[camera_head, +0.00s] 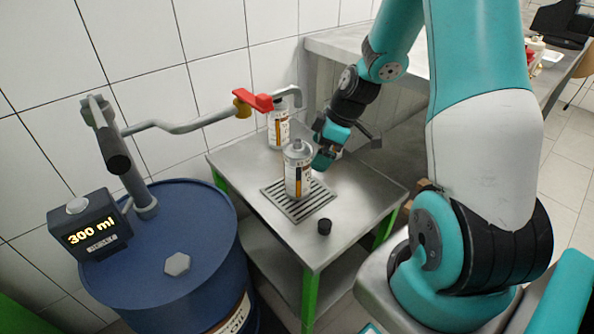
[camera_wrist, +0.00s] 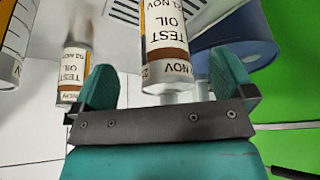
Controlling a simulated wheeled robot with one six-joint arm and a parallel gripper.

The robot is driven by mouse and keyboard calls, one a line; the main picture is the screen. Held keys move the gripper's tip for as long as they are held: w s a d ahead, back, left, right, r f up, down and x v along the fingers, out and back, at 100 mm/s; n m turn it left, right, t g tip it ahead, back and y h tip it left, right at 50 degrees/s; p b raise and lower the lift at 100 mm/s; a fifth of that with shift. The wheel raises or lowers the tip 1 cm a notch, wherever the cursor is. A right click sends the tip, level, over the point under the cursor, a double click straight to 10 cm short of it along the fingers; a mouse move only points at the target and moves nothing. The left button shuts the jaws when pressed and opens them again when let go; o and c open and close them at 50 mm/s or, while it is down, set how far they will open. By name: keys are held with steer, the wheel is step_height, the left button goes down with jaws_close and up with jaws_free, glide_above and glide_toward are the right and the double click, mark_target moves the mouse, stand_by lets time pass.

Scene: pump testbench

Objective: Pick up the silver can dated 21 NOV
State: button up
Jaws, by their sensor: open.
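A silver can (camera_head: 298,172) with a white, orange and brown label stands upright on the table's drain grid. A second similar can (camera_head: 278,128) stands behind it, below the red-handled tap. My gripper (camera_head: 326,154) is just right of the front can, low over the table. Another TEST OIL can (camera_wrist: 74,72) shows to the left, and part of a third (camera_wrist: 12,45) at the left edge. Contact cannot be told.
The metal table (camera_head: 235,160) holds a small black cap (camera_head: 324,227) near its front. A red tap lever (camera_head: 253,100) hangs over the rear can. A blue drum (camera_head: 175,225) with a 300 ml display (camera_head: 90,232) stands left. A higher bench (camera_head: 335,48) is behind.

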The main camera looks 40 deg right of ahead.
mark_target(298, 148)
steer(key=w+a, duration=0.3)
steer(key=a, duration=0.1)
steer(key=shift+w+f, duration=0.25)
steer(key=shift+w, duration=0.05)
steer(key=shift+w+f, duration=0.1)
steer(key=shift+f, duration=0.2)
steer(key=shift+c, duration=0.5)
steer(key=c, duration=1.5)
